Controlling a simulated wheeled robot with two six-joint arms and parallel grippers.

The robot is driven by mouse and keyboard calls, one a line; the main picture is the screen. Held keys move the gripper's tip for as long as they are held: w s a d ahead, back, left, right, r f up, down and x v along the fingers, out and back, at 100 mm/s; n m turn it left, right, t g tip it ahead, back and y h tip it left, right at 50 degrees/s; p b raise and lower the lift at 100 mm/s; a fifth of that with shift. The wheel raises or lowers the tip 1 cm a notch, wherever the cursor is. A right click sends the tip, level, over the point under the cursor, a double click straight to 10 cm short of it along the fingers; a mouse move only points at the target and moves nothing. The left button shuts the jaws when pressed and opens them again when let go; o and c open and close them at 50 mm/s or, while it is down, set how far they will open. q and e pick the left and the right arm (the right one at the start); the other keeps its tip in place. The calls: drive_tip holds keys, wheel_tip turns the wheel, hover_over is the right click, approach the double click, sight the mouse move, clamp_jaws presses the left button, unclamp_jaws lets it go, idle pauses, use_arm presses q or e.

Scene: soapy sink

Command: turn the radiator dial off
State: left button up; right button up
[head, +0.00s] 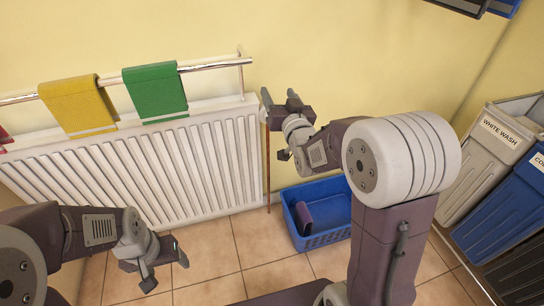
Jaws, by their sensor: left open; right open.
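The white radiator (150,170) is on the yellow wall at the left. A copper pipe (268,175) runs down beside its right end. A small pale part at the top of this pipe (262,114) may be the dial, but I cannot make out its markings or setting. My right gripper (280,96) is open and empty, just right of the radiator's upper right corner and close to that part. I cannot tell whether they touch. My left gripper (167,273) is open and empty, low in front of the radiator, above the tiled floor.
A chrome rail (215,65) above the radiator carries a yellow cloth (77,103) and a green cloth (155,90). A blue basket (330,205) holding a dark purple item (304,216) is on the floor. Laundry bins, one labelled "WHITE WASH" (490,160), stand at the right.

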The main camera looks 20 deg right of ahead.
wheel_tip(320, 180, down, 16)
drive_tip(key=b, duration=1)
drive_tip(key=w, duration=0.9)
drive_tip(key=shift+w+d, duration=0.25)
drive_tip(key=shift+d, duration=0.05)
use_arm(q)
wheel_tip(320, 180, down, 15)
drive_tip(key=shift+s+r, duration=0.2)
use_arm(e)
clamp_jaws()
